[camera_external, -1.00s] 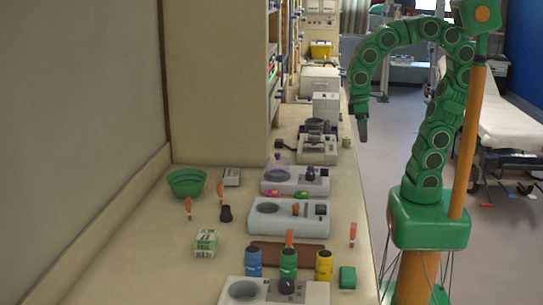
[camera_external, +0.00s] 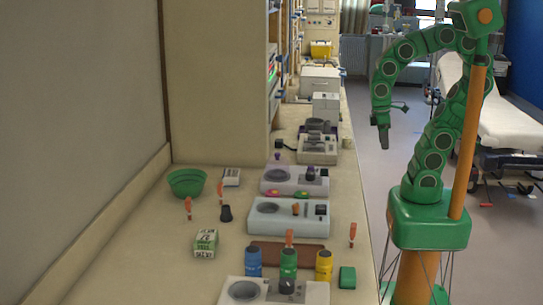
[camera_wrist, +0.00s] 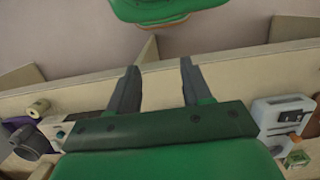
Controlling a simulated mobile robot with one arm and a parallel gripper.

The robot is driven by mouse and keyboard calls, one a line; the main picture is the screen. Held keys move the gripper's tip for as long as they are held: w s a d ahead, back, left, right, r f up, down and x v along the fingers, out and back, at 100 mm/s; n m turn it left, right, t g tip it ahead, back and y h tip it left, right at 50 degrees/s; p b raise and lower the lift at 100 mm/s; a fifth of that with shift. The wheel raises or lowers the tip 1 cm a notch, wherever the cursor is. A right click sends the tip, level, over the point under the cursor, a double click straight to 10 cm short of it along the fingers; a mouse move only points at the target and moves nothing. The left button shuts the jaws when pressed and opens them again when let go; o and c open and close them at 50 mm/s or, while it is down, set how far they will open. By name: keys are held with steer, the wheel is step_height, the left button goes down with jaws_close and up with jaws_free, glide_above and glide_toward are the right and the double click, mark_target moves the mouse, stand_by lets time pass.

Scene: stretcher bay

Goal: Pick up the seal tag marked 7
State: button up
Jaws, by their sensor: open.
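Several small orange tags stand on the counter in the external view: one at the left (camera_external: 188,208), one near the green bowl (camera_external: 221,192), one behind the green jar (camera_external: 289,238) and one near the right edge (camera_external: 352,233). Their markings are too small to read, so I cannot tell which is marked 7. My gripper (camera_external: 384,142) hangs pointing down to the right of the counter, apart from all tags. In the wrist view its two fingers (camera_wrist: 158,82) are spread with nothing between them. No tag can be made out clearly there.
The counter (camera_external: 130,260) carries a green bowl (camera_external: 187,183), a green-and-white box (camera_external: 205,243), blue (camera_external: 253,262), green (camera_external: 288,264) and yellow (camera_external: 324,265) jars, and several pale devices in a row. A stretcher (camera_external: 510,125) stands behind my arm. Open floor lies right of the counter.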

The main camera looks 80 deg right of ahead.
steer(key=w+a+m+y, duration=0.1)
steer(key=w+a+y, duration=0.3)
steer(key=a, duration=0.5)
steer(key=w+a+m+y, duration=0.1)
steer(key=w+a, duration=0.4)
steer(key=a, duration=0.3)
steer(key=m+t+y, duration=0.3)
steer(key=m+y, duration=0.6)
steer(key=m, duration=0.7)
glide_above(290, 230)
step_height(290, 230, down, 3)
steer(key=shift+s+d+f, duration=0.1)
steer(key=shift+d+f, duration=0.05)
steer(key=shift+f, duration=0.05)
steer(key=shift+f+m, duration=0.3)
steer(key=shift+f, duration=0.3)
steer(key=shift+h, duration=0.3)
steer(key=shift+f, duration=2)
steer(key=f, duration=0.1)
steer(key=a+f, duration=0.1)
steer(key=shift+f, duration=0.35)
steer(key=shift+x, duration=1.05)
